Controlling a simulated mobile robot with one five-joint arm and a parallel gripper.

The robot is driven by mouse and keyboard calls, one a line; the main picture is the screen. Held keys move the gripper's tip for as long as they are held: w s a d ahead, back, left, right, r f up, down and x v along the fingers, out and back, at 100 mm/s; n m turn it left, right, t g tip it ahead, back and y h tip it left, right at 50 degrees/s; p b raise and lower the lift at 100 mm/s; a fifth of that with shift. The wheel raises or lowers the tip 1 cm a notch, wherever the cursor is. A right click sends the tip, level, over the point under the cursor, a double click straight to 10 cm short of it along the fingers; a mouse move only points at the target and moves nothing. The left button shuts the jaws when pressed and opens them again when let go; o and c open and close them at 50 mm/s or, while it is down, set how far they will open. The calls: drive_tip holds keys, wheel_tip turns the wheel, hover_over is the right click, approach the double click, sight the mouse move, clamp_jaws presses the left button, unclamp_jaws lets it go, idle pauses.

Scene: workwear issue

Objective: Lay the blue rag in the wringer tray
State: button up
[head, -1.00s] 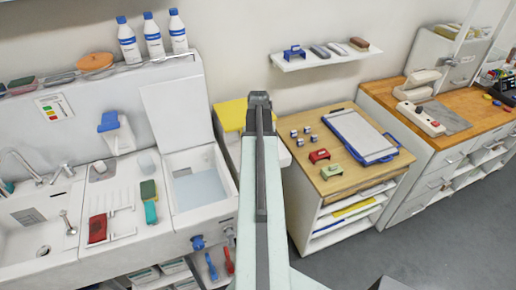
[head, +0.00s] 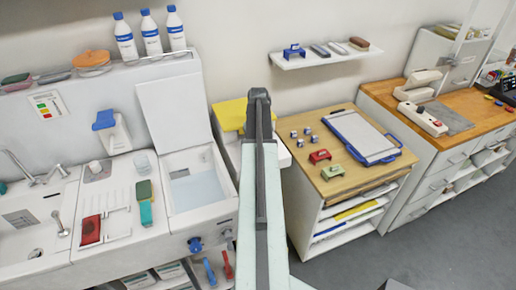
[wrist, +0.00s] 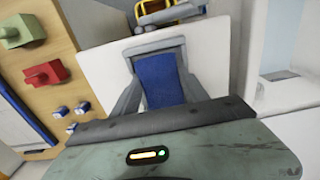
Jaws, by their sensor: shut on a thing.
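The blue rag (wrist: 160,80) is between the grey fingers of my gripper (wrist: 162,95) in the wrist view, and the gripper is shut on it. It is held above a white surface between the wooden-topped cabinet and the wash unit. In the head view my gripper (head: 259,95) is seen from behind and my arm hides the rag. I cannot tell for certain which thing is the wringer tray. A yellow-framed thing with a grey part (wrist: 170,12) is partly seen at the top of the wrist view.
A wash unit with a water-filled basin (head: 230,178) is left of my arm. The wooden-topped cabinet (head: 335,188) at right carries a clipboard (head: 360,135), red and green blocks and small cubes. A yellow thing (head: 229,115) lies behind my arm. Grey floor is open at lower right.

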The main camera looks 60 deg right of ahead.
drive_tip(key=shift+f, duration=0.15)
drive_tip(key=o, duration=1.5)
wheel_tip(320, 180, up, 12)
drive_tip(key=p, duration=1.2)
drive_tip(key=shift+r, duration=0.2)
